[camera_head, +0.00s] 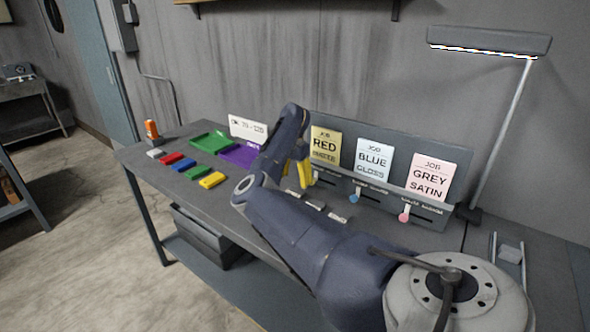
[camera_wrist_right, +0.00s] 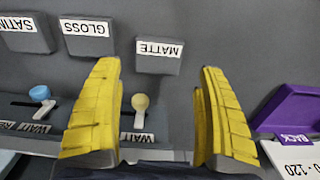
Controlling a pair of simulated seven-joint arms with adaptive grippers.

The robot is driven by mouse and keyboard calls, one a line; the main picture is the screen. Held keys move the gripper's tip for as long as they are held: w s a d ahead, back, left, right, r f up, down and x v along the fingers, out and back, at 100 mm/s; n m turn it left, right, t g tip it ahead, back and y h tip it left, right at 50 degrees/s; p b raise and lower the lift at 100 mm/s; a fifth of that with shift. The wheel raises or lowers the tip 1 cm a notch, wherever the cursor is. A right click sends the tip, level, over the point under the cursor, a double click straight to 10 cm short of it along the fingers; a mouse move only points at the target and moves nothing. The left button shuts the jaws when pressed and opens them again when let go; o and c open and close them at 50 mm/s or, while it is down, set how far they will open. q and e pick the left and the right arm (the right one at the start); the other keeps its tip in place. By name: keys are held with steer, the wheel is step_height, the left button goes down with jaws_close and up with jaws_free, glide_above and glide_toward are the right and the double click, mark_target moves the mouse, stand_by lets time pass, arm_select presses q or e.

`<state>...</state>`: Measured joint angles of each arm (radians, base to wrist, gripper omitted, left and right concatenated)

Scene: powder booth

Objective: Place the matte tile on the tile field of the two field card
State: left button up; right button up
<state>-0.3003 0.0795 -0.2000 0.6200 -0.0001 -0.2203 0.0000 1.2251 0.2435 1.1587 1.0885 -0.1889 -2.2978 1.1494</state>
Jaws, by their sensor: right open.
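The matte tile (camera_wrist_right: 158,57) is a grey block with a MATTE label in the right wrist view. In the head view it appears to be the tile (camera_head: 293,194) nearest the gripper. My right gripper (camera_wrist_right: 160,72) is open, its yellow fingers above the bench and either side of the matte tile's near edge in the picture, holding nothing. In the head view the right gripper (camera_head: 298,177) shows partly behind my arm. I cannot make out which thing is the two field card. My left gripper is not in view.
The gloss tile (camera_wrist_right: 87,38) and satin tile (camera_wrist_right: 27,33) lie beside the matte one. A panel (camera_head: 405,217) with sliders holds upright job cards behind. A green tray (camera_head: 210,141), a purple tray (camera_wrist_right: 289,112) and several coloured blocks (camera_head: 212,180) are at left. A lamp (camera_head: 488,41) overhangs the right.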

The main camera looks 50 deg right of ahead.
mark_target(295, 192)
steer(key=shift+s+f, duration=0.15)
steer(key=shift+f, duration=3.05)
steer(key=c, duration=1)
steer(key=shift+o, duration=0.2)
steer(key=shift+r, duration=0.1)
